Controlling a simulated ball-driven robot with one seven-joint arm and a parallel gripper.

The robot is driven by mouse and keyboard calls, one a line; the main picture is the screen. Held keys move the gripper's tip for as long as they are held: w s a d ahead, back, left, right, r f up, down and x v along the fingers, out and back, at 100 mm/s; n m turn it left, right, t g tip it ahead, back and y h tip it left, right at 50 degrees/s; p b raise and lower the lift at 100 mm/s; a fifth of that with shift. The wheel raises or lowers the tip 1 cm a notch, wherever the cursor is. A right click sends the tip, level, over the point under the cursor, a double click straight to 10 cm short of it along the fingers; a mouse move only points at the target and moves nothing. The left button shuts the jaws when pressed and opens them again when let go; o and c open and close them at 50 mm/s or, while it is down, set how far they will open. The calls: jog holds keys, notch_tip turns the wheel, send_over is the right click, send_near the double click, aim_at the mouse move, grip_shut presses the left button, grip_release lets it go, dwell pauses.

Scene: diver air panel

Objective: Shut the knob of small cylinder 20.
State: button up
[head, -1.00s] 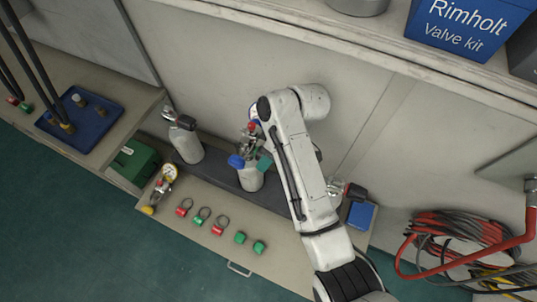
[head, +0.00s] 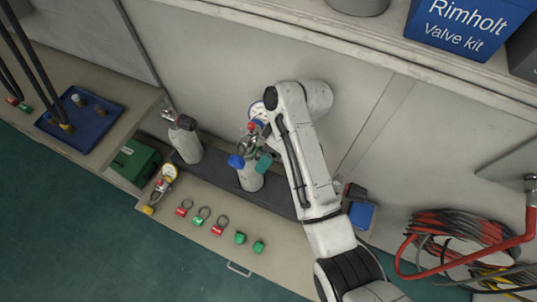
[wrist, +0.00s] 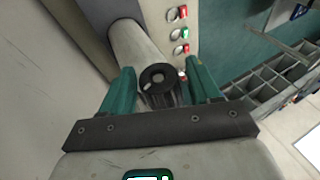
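Three small pale cylinders stand in a row against the wall in the head view: a left one (head: 188,147), a middle one (head: 250,180) and a right one mostly hidden behind my arm. My gripper (wrist: 160,78) has teal fingers on either side of a round black knob (wrist: 158,77), with small gaps visible on both sides. A pale cylinder body (wrist: 132,42) lies beyond this knob. No cylinder number is readable.
A gauge (head: 258,111) is behind the middle cylinder. Several red and green tags, including a red tag (head: 217,230), lie along the bench front (head: 185,240). A gauge fitting (head: 162,182) stands left of them. Coiled hoses (head: 450,240) are at the right.

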jog(key=shift+o, duration=0.4)
jog(key=shift+r, duration=0.15)
notch_tip(320, 180, up, 3)
jog(key=shift+w, duration=0.1)
jog(key=shift+d+r, duration=0.25)
jog(key=shift+r, duration=0.15)
jog(key=shift+s+r, duration=0.45)
jog(key=shift+s, duration=0.3)
jog(key=s+d+r, duration=0.3)
jog(key=s+r, duration=0.5)
jog(key=s, duration=0.4)
jog(key=shift+d, duration=0.15)
